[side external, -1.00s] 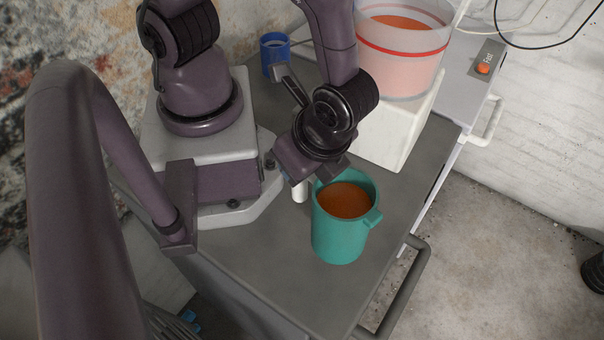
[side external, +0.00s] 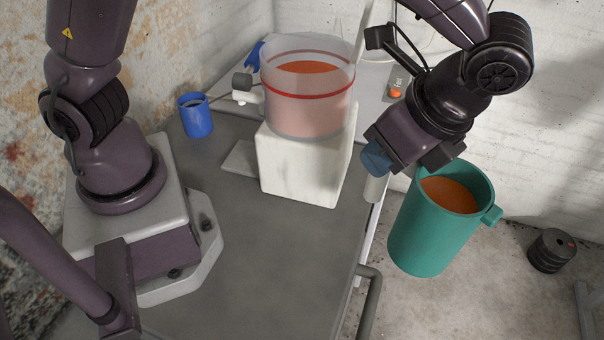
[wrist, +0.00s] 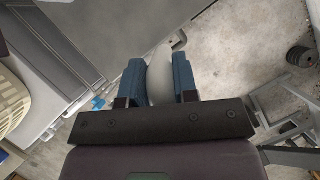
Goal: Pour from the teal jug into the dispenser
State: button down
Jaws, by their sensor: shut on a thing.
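The teal jug (side external: 432,238) holds orange contents and hangs in the air at the right, tilted slightly, with the floor behind it. My gripper (side external: 377,160) is shut on the jug's pale handle (side external: 373,188), on the jug's left side. In the wrist view my gripper (wrist: 158,65) has its blue fingers on either side of the pale handle (wrist: 160,82); the teal body is not visible there. The dispenser (side external: 310,112) is a clear tub with a red line and orange contents, standing left of the jug. My gripper is apart from it.
A white block (side external: 298,170) carries the dispenser, whose tap (side external: 246,95) points left. A blue cup (side external: 195,118) stands to the left on the grey table (side external: 265,265). The table's front is clear. A dark weight (side external: 551,250) sits on the floor at right.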

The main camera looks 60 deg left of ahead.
jog(key=w+a+r+m+t+y, duration=0.1)
jog(key=w+r+m, duration=0.1)
jog(key=w+r, duration=0.55)
jog(key=w+r+m+t, duration=0.15)
jog(key=w+r, duration=0.35)
jog(key=w, duration=0.6)
jog(key=w+a+m, duration=0.2)
jog(key=w+a, duration=0.1)
jog(key=a, duration=0.3)
jog(key=s+a+r+m+t, duration=0.1)
jog(key=a+r+m, duration=0.1)
jog(key=a, duration=2.6)
jog(key=s+a+r, duration=0.1)
jog(key=s+a, duration=0.3)
jog(key=a, duration=0.2)
jog(key=s+d+f+t+y, duration=0.2)
jog(key=s+y, duration=0.4)
jog(key=s, duration=0.4)
jog(key=shift+d, duration=0.25)
